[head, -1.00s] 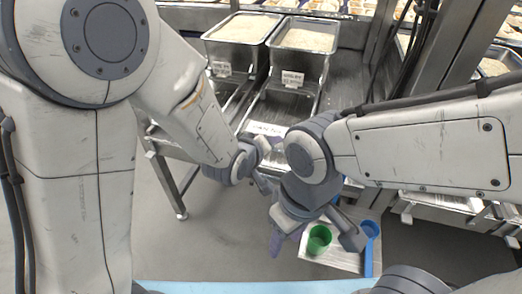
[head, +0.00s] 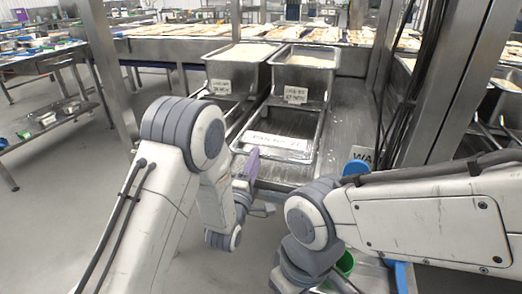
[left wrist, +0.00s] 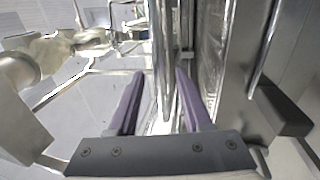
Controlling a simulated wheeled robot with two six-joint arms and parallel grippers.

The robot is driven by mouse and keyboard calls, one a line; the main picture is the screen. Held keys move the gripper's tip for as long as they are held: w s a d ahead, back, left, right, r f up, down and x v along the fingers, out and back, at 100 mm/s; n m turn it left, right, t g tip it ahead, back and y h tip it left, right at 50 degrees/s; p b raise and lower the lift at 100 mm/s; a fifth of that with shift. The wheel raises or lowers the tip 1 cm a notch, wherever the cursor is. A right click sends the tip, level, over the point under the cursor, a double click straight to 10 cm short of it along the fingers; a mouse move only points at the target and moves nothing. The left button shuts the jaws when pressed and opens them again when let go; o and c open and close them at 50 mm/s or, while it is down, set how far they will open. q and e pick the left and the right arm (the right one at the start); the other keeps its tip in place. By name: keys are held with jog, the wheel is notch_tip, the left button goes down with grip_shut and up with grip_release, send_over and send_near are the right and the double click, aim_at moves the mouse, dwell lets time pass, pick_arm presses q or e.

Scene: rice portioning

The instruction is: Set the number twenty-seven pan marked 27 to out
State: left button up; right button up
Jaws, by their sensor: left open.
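A white card reading "PAN No. 27" (head: 276,141) lies across the front of a low metal frame (head: 291,120). I cannot tell whether a pan sits beneath it. Behind stand two metal pans of rice, a left one (head: 220,73) and a right one (head: 306,78), each with a small label too blurred to read. My left gripper (head: 256,187) is open and empty, just in front and left of the card. In the left wrist view its purple fingers (left wrist: 158,100) are apart, with metal rails beyond them. My right wrist is at the lower middle; its fingers are out of view.
A green cup (head: 345,264) and a blue tool (head: 401,276) show partly behind my right arm. A round blue object (head: 356,167) is right of the frame. A steel post (head: 456,85) rises at right. The floor (head: 75,205) at left is clear.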

pick_arm(q)
jog(key=x, duration=0.5)
jog(key=shift+w+d+r, duration=0.1)
jog(key=shift+w+d, duration=0.05)
jog(key=shift+w, duration=0.15)
grip_shut()
